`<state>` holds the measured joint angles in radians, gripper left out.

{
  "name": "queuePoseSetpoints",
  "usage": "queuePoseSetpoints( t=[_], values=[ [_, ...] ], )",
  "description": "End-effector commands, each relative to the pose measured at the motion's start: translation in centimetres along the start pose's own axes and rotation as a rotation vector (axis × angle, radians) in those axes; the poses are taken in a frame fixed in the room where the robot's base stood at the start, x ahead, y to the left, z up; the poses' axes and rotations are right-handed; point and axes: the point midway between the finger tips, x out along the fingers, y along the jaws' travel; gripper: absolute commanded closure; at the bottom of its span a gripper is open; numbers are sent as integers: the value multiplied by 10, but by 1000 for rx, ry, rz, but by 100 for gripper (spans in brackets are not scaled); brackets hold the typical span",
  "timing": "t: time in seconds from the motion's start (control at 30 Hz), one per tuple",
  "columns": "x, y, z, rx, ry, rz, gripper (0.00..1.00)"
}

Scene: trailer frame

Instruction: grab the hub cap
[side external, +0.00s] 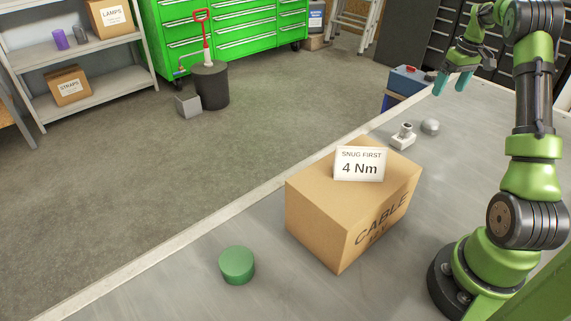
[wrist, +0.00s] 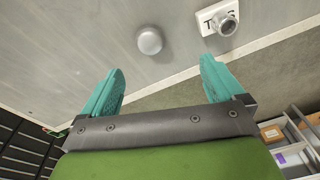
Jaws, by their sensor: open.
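A small grey domed disc, which looks like the hub cap (side external: 430,127), lies on the grey bench top behind the cardboard box. In the wrist view the hub cap (wrist: 149,40) shows ahead of the fingertips, between their lines. My gripper (side external: 452,86) is open and empty, raised above the far part of the bench, apart from the hub cap. Its two teal fingers (wrist: 162,66) are spread wide in the wrist view.
A white block with a metal fitting (side external: 403,138) stands close beside the hub cap. A cardboard box (side external: 315,212) bears a "4 Nm" sign (side external: 359,164). A green cylinder (side external: 237,265) stands at the front. A blue box (side external: 406,80) is near the bench's far edge.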

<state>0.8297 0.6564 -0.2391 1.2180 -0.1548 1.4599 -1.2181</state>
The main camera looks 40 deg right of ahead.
Motion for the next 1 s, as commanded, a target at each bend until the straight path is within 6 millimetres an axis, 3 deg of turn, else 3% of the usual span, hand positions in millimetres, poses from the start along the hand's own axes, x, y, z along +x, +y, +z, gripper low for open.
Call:
queuePoseSetpoints(
  t=[0.03,0.1,0.23,0.4,0.8,1.0],
  values=[
    [7,21,-1,-76,-16,1,5],
    [4,31,-7,-207,-20,0,5],
    [-16,29,-17,-400,-2,3,5],
    [-10,24,-15,-493,-6,-22,5],
    [70,22,-15,-498,-7,-23,5],
    [97,22,-15,-496,-5,-21,5]
  ],
)
